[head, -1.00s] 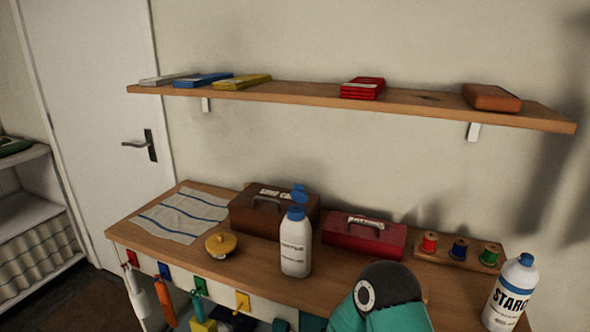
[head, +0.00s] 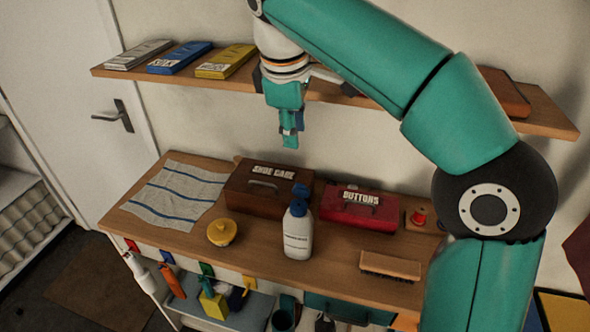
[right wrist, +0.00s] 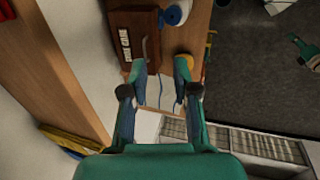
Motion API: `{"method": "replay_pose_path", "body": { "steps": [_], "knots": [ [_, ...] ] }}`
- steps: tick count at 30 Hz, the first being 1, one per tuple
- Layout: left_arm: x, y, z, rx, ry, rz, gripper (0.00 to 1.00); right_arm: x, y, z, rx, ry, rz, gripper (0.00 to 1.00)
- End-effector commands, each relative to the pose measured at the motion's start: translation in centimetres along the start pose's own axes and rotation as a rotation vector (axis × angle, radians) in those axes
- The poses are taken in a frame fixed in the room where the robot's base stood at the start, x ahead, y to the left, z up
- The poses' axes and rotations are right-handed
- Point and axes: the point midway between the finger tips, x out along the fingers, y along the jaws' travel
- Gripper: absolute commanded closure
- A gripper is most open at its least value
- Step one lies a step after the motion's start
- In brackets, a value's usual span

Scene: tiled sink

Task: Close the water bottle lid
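The white water bottle (head: 298,235) stands upright on the wooden bench. Its blue lid (head: 300,190) sticks up above the blue neck and looks flipped open. My right gripper (head: 290,137) hangs pointing down above the bottle, in front of the wall shelf, with clear air between them. The right wrist view shows its two fingers (right wrist: 162,82) apart, with nothing between them. The bottle (right wrist: 177,13) is partly visible there at the top edge, beyond the fingers. My left gripper is in neither current view.
A brown shoe care box (head: 258,195) and a red buttons box (head: 360,212) stand close behind the bottle. A yellow-lidded pot (head: 221,232) is to its left, a brush (head: 390,266) to its right. The shelf (head: 140,76) overhangs the back of the bench.

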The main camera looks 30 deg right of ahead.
Motion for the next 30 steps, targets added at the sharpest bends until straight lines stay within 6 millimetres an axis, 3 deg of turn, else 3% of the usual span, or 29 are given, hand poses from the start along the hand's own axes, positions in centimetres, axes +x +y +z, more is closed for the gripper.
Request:
{"method": "replay_pose_path", "body": {
  "steps": [21,30],
  "knots": [
    [1.4,-0.5,0.0,0.000,0.000,0.000,0.60,13.6,-0.2,-0.3,-0.004,-0.003,-0.004,0.71],
    [1.3,-0.5,0.0,0.000,0.000,0.000,0.60,16.3,-0.2,-0.4,-0.005,0.001,-0.003,0.71]
  ]
}}
